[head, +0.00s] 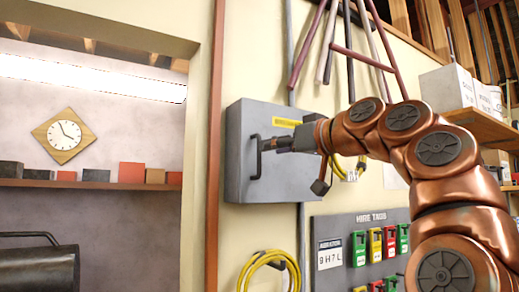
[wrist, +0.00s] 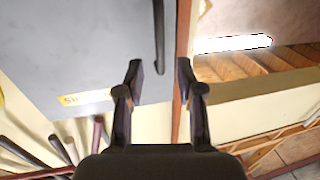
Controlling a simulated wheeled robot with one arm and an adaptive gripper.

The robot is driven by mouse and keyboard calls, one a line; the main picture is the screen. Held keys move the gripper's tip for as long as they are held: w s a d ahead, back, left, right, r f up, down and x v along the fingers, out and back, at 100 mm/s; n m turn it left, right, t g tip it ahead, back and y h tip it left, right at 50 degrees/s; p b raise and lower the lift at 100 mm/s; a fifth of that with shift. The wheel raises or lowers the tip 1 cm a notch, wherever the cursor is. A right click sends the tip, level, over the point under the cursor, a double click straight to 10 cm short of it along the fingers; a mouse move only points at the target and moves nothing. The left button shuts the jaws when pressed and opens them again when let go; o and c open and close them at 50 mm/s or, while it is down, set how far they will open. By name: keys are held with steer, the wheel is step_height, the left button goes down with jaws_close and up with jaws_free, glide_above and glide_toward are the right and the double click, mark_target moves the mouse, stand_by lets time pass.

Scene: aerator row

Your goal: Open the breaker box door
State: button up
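The grey breaker box (head: 236,172) hangs on the cream wall, its door shut as far as I can see. A dark vertical bar handle (head: 256,158) is on its face, left of my gripper (head: 272,145). The box face (wrist: 75,45) fills the upper left of the wrist view, with the handle (wrist: 159,36) near its edge. My gripper (wrist: 159,78) is open, its two fingers apart. In the wrist view one end of the handle shows between the fingertips; I cannot tell whether they reach around it or touch it.
A coiled yellow cable (head: 262,262) hangs beneath. Pipes (head: 345,45) rise above, and a shelf (head: 485,127) is at right. A reddish post (head: 214,150) and an opening lie left.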

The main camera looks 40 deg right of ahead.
mark_target(259, 175)
steer(key=w, duration=0.2)
steer(key=w+p, duration=0.1)
steer(key=w, duration=0.2)
steer(key=shift+w+a, duration=0.35)
steer(key=shift+w, duration=0.05)
jaws_close()
